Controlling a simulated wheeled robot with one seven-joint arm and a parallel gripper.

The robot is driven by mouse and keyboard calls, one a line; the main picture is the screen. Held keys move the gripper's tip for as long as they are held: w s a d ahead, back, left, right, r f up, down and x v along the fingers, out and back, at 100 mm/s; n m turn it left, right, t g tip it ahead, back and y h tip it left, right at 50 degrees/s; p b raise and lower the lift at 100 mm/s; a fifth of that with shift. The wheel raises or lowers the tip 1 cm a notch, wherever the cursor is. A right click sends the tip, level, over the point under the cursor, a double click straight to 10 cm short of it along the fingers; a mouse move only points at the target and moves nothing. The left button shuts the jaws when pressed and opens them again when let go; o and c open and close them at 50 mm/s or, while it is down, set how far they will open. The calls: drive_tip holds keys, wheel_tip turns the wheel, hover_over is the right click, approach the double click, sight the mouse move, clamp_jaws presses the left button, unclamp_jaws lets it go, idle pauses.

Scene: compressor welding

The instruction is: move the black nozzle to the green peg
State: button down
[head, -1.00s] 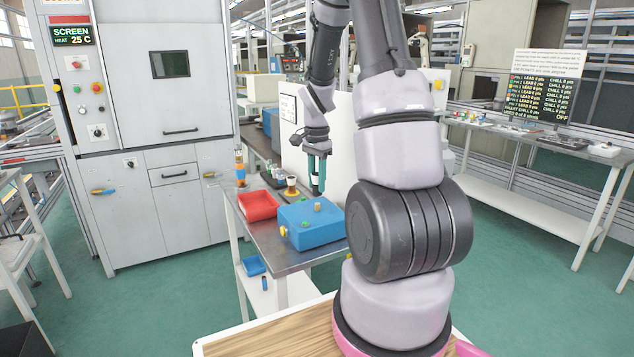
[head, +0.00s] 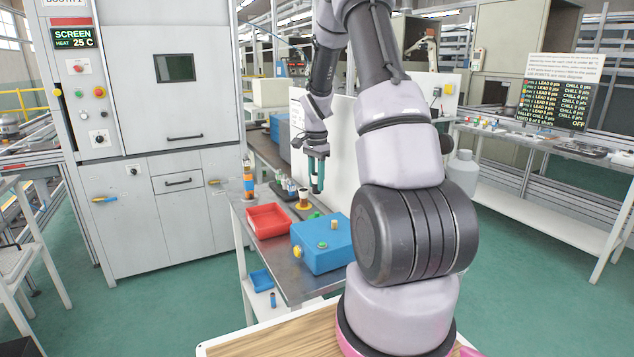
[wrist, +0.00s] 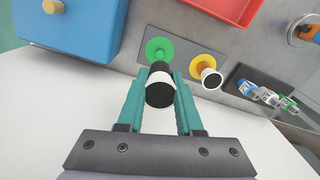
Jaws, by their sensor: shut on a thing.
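My gripper (wrist: 160,92) has teal fingers shut on the black nozzle (wrist: 160,90), which has a white band. In the wrist view the far end of the nozzle overlaps the green peg's round base (wrist: 157,47); I cannot tell whether it touches the peg, whose post is mostly hidden. In the head view my gripper (head: 316,188) hangs over the metal table behind the blue box, and the held nozzle is hard to make out. A green spot, likely the green peg's base (head: 314,214), shows below the fingers.
Close by, a yellow-based peg (wrist: 204,67) carries a white piece with a dark end. The blue box (head: 318,255) and red tray (head: 268,221) stand nearby. Small coloured bottles (wrist: 262,95) sit on a dark block. A white panel (head: 345,150) rises behind the table.

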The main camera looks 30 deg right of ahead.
drive_tip(key=shift+f, duration=0.1)
drive_tip(key=shift+f, duration=2.95)
drive_tip(key=shift+f, duration=0.2)
drive_tip(key=shift+f, duration=1.25)
drive_tip(key=shift+c, duration=2.4)
unclamp_jaws()
wheel_tip(320, 180, up, 11)
drive_tip(key=shift+f, duration=0.15)
